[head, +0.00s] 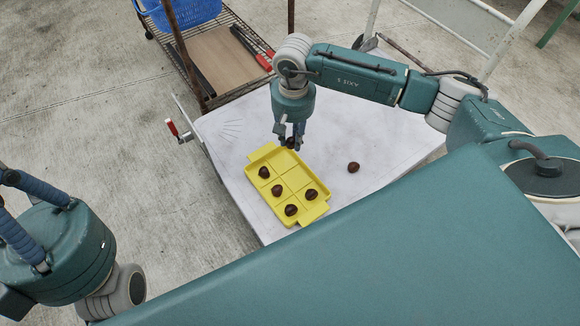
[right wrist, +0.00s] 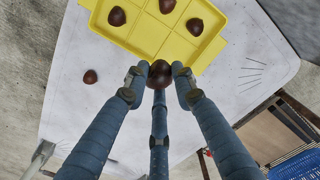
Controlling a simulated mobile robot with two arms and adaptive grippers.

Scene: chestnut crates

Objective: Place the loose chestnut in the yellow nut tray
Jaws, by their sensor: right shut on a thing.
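The yellow nut tray (head: 282,174) lies on the white tabletop, with several dark brown chestnuts in its compartments. Its two compartments on the far right side are empty. My right gripper (head: 291,141) is shut on a chestnut (right wrist: 160,73) at the tray's far end. In the right wrist view the held chestnut shows just outside the tray's edge; its height is hard to tell. Another chestnut (head: 353,167) lies loose on the table, to the right of the tray. My left gripper (head: 22,215) shows only in part at the left edge, its fingertips cut off.
The white table (head: 385,135) is mostly bare around the tray. Behind it stands a wire rack (head: 180,50) with a blue basket (head: 182,12) and a brown board. A red-handled clamp (head: 173,128) sits at the table's left edge.

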